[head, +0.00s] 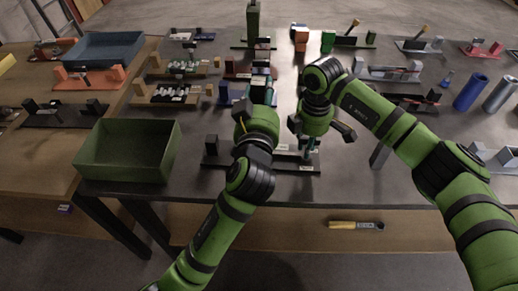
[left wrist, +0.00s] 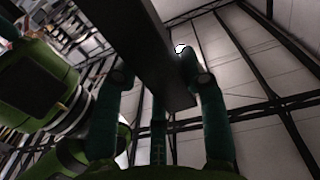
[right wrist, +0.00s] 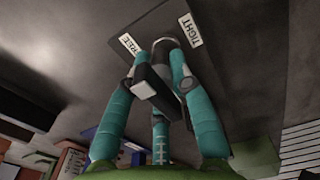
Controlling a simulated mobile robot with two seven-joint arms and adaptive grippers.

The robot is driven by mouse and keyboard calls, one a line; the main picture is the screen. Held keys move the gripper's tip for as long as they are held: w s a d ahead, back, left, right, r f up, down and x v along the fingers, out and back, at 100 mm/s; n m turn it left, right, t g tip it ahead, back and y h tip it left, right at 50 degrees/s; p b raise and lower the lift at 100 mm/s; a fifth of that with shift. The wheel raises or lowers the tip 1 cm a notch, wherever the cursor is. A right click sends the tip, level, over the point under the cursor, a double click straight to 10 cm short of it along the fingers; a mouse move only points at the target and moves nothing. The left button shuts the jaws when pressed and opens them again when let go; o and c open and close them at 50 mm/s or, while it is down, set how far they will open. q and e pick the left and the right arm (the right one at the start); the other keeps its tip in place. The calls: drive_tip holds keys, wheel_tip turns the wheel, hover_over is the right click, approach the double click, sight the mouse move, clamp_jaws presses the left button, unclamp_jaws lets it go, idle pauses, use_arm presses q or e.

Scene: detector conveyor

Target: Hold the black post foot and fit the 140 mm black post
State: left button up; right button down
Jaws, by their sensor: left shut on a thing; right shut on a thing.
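My left gripper (head: 261,84) is raised above the table. In the left wrist view, its teal fingers (left wrist: 160,82) are shut on a long, dark, square-edged bar that looks like the black post (left wrist: 140,45). My right gripper (head: 308,152) is low over a black base plate (head: 232,161). In the right wrist view, its fingers (right wrist: 160,75) are shut on a dark block that looks like the black post foot (right wrist: 155,92). A grey rounded part shows behind it. Labels FREE (right wrist: 130,44) and TIGHT (right wrist: 190,29) lie on the plate. The fingers hide part of the block.
An open green bin (head: 128,152) stands at the left front. Several small fixtures and a tall green post (head: 253,22) stand towards the back. Blue (head: 470,92) and grey (head: 500,95) cylinders stand at the right. The table front between bin and plate is mostly clear.

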use_arm(q)
wheel_tip(320, 180, down, 10)
drive_tip(key=shift+r, duration=0.15)
idle(0.3)
drive_tip(key=o, duration=1.3)
drive_tip(key=s, duration=1.2)
drive_tip(key=shift+a, duration=0.25)
use_arm(e)
drive_tip(key=c, duration=1)
unclamp_jaws()
